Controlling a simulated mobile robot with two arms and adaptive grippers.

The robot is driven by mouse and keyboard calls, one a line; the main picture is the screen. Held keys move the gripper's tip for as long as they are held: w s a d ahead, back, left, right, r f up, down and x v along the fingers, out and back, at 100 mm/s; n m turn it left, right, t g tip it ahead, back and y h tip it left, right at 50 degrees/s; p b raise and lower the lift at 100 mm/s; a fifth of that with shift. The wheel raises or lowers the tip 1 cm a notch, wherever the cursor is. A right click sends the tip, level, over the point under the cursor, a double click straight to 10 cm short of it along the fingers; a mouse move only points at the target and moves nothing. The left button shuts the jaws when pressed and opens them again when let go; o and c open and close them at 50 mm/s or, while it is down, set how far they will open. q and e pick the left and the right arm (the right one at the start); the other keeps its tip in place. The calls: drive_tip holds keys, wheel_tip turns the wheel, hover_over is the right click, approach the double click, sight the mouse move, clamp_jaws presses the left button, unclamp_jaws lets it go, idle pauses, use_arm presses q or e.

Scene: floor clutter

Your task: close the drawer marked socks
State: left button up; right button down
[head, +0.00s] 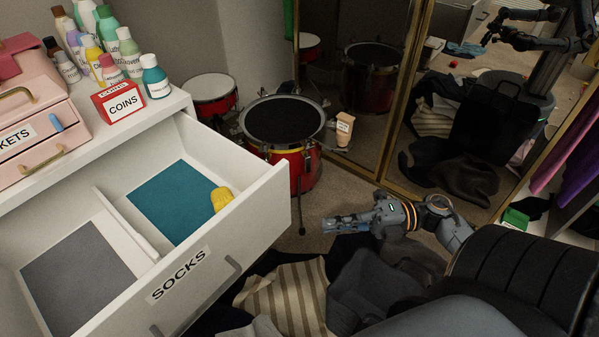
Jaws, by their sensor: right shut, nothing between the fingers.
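The white drawer labelled SOCKS (223,263) stands pulled out from the white dresser at the left. A grey handle is on its front. Inside are a teal sheet (165,200), a yellow item (221,197) and, past a low divider, a grey sheet (75,279). My right gripper (335,225) is shut and empty. It is to the right of the drawer front, apart from it, above the floor clutter, with its fingers pointing left. My left gripper is not in view.
Bottles, a red COINS box (120,102) and a pink case (35,130) stand on the dresser top. Red drums (285,130) stand behind the drawer. A gold-framed mirror (400,100) is beyond. Clothes (290,297) cover the floor below my right gripper.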

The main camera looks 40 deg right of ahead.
approach(254, 220)
drive_tip(key=s+a, duration=0.2)
drive_tip(key=a, duration=0.1)
drive_tip(key=w, duration=0.1)
drive_tip(key=w+a, duration=0.2)
drive_tip(key=shift+w, duration=0.75)
drive_tip(key=shift+w+a, duration=0.1)
drive_tip(key=shift+w, duration=0.05)
use_arm(q)
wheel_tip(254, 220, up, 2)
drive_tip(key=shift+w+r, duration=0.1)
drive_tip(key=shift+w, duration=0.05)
drive_tip(key=shift+b, duration=0.3)
